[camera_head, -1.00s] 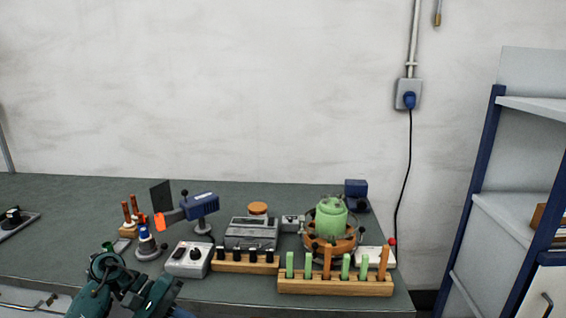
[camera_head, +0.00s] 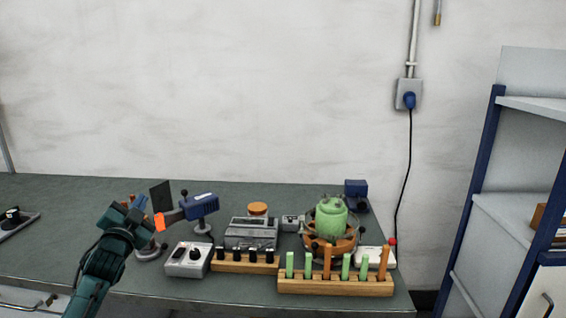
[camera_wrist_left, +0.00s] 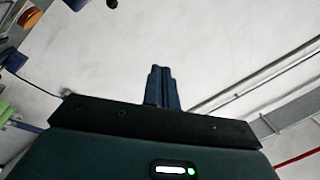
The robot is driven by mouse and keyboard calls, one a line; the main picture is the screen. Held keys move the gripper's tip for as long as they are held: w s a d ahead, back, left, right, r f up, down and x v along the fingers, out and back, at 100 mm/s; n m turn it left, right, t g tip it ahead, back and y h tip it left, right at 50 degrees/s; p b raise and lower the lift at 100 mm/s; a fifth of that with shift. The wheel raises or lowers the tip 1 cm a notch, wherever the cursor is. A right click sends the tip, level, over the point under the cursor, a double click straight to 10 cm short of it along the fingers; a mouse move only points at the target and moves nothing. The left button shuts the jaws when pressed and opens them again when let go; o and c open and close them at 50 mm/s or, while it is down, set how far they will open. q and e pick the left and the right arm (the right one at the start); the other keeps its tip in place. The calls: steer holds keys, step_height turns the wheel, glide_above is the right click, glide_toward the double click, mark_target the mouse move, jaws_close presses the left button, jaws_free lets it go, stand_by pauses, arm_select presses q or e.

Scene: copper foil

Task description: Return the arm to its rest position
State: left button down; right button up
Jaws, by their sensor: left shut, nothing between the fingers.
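My left gripper (camera_head: 138,203) is raised at the left of the workbench (camera_head: 60,235) in the head view, its fingers pointing up. It covers part of the small tools behind it. In the left wrist view its two blue fingers (camera_wrist_left: 162,87) are together, with nothing between them, against a pale wall or ceiling. My right gripper is not in view.
Beside my left gripper are a blue device on a stand (camera_head: 199,206) and a grey control box (camera_head: 187,260). Further right are wooden racks (camera_head: 335,287) and a green vessel (camera_head: 331,216). A shelf unit (camera_head: 520,190) stands at the right. The bench's left part is mostly clear.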

arm_select(q)
steer(key=s+d+f+n+g+h, duration=0.1)
steer(key=s+d+f+n+g, duration=0.2)
steer(key=f, duration=0.4)
steer(key=s+d+f+g, duration=0.1)
steer(key=s+d+f, duration=0.2)
steer(key=s+f, duration=0.3)
steer(key=s+d+f+n+g+h, duration=0.1)
steer(key=s+d+f+n, duration=0.2)
steer(key=f, duration=0.6)
steer(key=s+d+f+g, duration=0.1)
steer(key=s+d+f, duration=0.2)
steer(key=s, duration=0.6)
steer(key=s+d+f+g+h, duration=0.1)
steer(key=s+d+f+g, duration=0.1)
steer(key=s, duration=0.7)
steer(key=s+d+f+g+h, duration=0.1)
steer(key=s+d+f, duration=0.3)
steer(key=s, duration=0.5)
steer(key=shift+s+d+m, duration=0.25)
steer(key=shift+d+m, duration=0.05)
steer(key=shift+d, duration=0.9)
